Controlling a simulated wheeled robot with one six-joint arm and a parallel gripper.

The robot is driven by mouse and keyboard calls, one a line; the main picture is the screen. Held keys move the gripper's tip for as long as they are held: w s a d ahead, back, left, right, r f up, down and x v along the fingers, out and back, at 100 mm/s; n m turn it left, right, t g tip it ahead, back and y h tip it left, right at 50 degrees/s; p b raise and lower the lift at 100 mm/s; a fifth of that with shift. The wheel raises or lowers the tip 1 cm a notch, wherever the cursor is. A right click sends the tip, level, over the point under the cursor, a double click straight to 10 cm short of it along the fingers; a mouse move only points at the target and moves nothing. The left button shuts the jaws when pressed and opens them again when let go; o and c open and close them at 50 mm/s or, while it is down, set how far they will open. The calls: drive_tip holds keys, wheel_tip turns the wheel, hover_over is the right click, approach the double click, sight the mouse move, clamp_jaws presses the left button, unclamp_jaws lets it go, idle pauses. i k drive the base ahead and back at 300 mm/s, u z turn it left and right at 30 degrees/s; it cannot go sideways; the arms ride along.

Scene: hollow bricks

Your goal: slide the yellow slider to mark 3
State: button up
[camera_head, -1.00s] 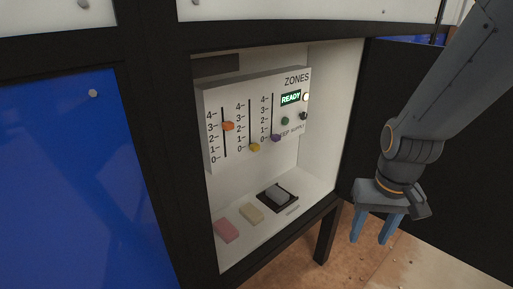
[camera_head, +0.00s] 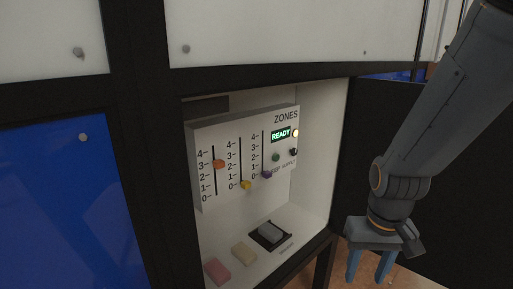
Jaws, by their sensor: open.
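The yellow slider (camera_head: 245,185) sits at the bottom of the middle slot on the white ZONES panel (camera_head: 212,133), level with mark 0. Mark 3 (camera_head: 230,156) is printed higher up, left of that slot. An orange slider (camera_head: 219,164) is at about mark 3 in the left slot. A purple slider (camera_head: 267,174) is at about mark 0 in the right slot. My gripper (camera_head: 369,268) is open and empty, pointing down, outside the cabinet to the right of the panel and apart from it.
The panel stands in an open white recess with a black frame (camera_head: 145,180). A pink block (camera_head: 217,270), a cream block (camera_head: 244,253) and a grey block in a dark tray (camera_head: 270,233) lie on its floor. A dark door or panel (camera_head: 460,170) stands behind my arm.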

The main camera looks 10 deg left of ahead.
sight(245, 184)
drive_tip(key=z, duration=1.35)
drive_tip(key=k, duration=0.55)
drive_tip(key=u, duration=1.45)
drive_tip(key=i, duration=0.5)
drive_tip(key=u, duration=0.05)
